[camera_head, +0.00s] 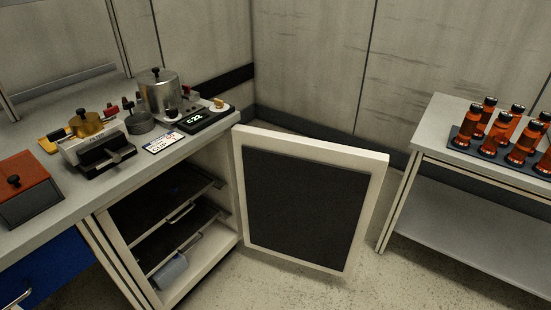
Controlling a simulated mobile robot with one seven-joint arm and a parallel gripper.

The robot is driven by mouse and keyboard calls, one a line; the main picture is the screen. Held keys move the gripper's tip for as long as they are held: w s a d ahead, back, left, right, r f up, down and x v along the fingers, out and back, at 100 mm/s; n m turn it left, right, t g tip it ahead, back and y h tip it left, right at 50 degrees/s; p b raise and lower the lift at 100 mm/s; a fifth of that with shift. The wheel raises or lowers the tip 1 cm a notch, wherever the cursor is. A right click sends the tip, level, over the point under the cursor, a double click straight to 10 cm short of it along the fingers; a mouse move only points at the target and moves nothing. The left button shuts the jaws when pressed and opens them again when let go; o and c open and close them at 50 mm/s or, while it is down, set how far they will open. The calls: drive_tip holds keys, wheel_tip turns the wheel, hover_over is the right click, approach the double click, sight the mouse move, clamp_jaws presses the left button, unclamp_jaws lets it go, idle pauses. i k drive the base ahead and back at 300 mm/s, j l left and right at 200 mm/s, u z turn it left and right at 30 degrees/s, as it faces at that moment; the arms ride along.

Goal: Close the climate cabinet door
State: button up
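The climate cabinet (219,246) is built in under the left bench. Its door (312,147) stands wide open, swung out to the right from the cabinet's right side. The door has a pale frame and a dark panel (304,208). Inside the cabinet are dark shelves (160,208) with light rails, and a pale blue-grey cylinder (171,271) lies at the bottom. A small display (194,119) on the bench top above the cabinet shows green-white digits. My gripper is not in view.
The bench top holds a metal pot (157,95), a brass-topped device (90,140) and a red-brown box (28,188). A right-hand table (440,148) carries a rack of several amber bottles (498,130). Speckled floor (275,286) is clear before the door.

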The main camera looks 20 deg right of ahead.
sight(311, 202)
drive_tip(key=l+u, duration=0.25)
drive_tip(key=l, duration=1.65)
drive_tip(key=l+u, duration=0.25)
drive_tip(key=l, duration=1.6)
drive_tip(key=i+l, duration=0.55)
drive_tip(key=i+j+u, duration=0.1)
drive_tip(key=i, duration=0.25)
